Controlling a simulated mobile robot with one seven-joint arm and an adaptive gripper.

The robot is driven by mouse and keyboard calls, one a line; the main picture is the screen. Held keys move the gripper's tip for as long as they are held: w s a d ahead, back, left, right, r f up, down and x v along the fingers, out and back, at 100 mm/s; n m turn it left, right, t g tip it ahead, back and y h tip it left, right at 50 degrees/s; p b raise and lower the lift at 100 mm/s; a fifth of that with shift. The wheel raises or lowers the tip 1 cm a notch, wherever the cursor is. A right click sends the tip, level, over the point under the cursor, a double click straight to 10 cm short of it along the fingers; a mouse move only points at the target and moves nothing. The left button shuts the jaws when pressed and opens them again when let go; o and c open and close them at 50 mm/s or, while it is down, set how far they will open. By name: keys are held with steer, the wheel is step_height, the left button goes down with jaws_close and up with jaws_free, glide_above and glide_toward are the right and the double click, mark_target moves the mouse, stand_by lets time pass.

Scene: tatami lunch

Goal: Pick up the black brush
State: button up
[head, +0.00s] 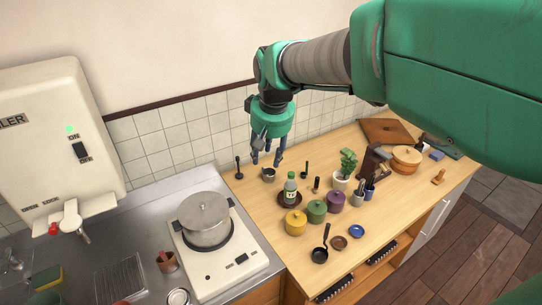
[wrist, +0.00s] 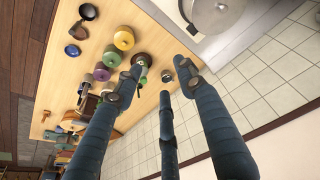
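Two slim black upright objects stand on the wooden counter near the tiled wall. One (head: 239,169) is at the left end by the stove, and the other (head: 304,169) is right of my gripper. Either may be the black brush; they are too small to tell. My gripper (head: 267,161) hangs fingers down above the counter between them, over a small grey cup (head: 268,175). In the wrist view my gripper (wrist: 160,72) has its fingers spread and holds nothing. The cup (wrist: 167,76) shows between the fingertips, with dark objects partly hidden near them.
Yellow (head: 295,222), green (head: 317,211) and purple (head: 335,202) pots and a bottle (head: 290,188) on a saucer stand in front. A potted plant (head: 347,165) is to the right. A lidded pot (head: 204,219) sits on the stove at left. The tiled wall is close behind.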

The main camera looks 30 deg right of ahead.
steer(key=w+d+f+g, duration=0.1)
steer(key=w+d+f, duration=0.4)
steer(key=w+d, duration=0.4)
steer(key=m+g+p, duration=0.2)
glide_above(316, 187)
steer(key=w, duration=0.1)
step_height(316, 187, down, 21)
steer(key=shift+d+f+y, duration=0.35)
steer(key=shift+d+y, duration=0.05)
steer(key=shift+d, duration=0.2)
steer(key=shift+f, duration=4.3)
steer(key=shift+s+a+f+b, duration=0.1)
steer(key=shift+f+b, duration=0.1)
steer(key=shift+f, duration=1.1)
steer(key=shift+a+f+b, duration=0.1)
steer(key=shift+f+b, duration=0.1)
steer(key=shift+f, duration=1.1)
